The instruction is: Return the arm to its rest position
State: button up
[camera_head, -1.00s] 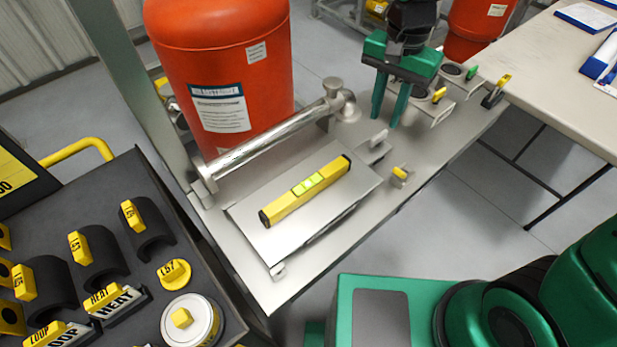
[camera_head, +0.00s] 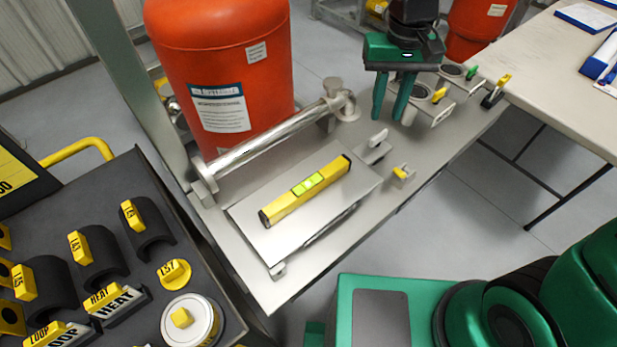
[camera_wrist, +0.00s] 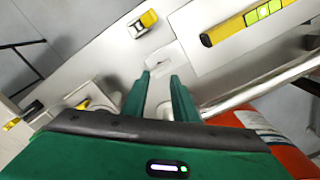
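My gripper (camera_head: 389,98) is green, with two fingers pointing down and a gap between them, at the back of the metal skid, right of the pipe's end. In the wrist view my gripper (camera_wrist: 160,82) also shows two parted fingers with nothing held between them. A small metal bracket (camera_wrist: 168,63) lies below and beyond the fingertips. The skid surface under the fingers shows no contact that I can make out.
A yellow level (camera_head: 305,190) lies on a grey plate (camera_head: 270,237). A silver pipe (camera_head: 265,142) and a red tank (camera_head: 222,60) stand behind it. Sockets with coloured tags (camera_head: 437,108) sit right of my gripper. A black tray (camera_head: 130,265) holds labelled parts at left. A table (camera_head: 560,60) stands at right.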

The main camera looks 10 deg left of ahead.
jog(key=shift+r+n, duration=0.1)
jog(key=shift+n, duration=0.6)
jog(key=s+d+r+m, duration=0.1)
jog(key=s+d+m, duration=0.15)
jog(key=d, duration=0.65)
jog(key=s+d+r+m, duration=0.1)
jog(key=s+d, duration=0.2)
jog(key=d, duration=0.6)
jog(key=s+d+m, duration=0.2)
jog(key=s+d, duration=0.4)
jog(key=s, duration=0.2)
jog(key=s+d+f+m, duration=0.1)
jog(key=s+d+m, duration=0.2)
jog(key=s+d, duration=0.3)
jog(key=shift+s, duration=1.25)
jog(key=shift+w+f+m, duration=0.15)
jog(key=shift+m, duration=0.1)
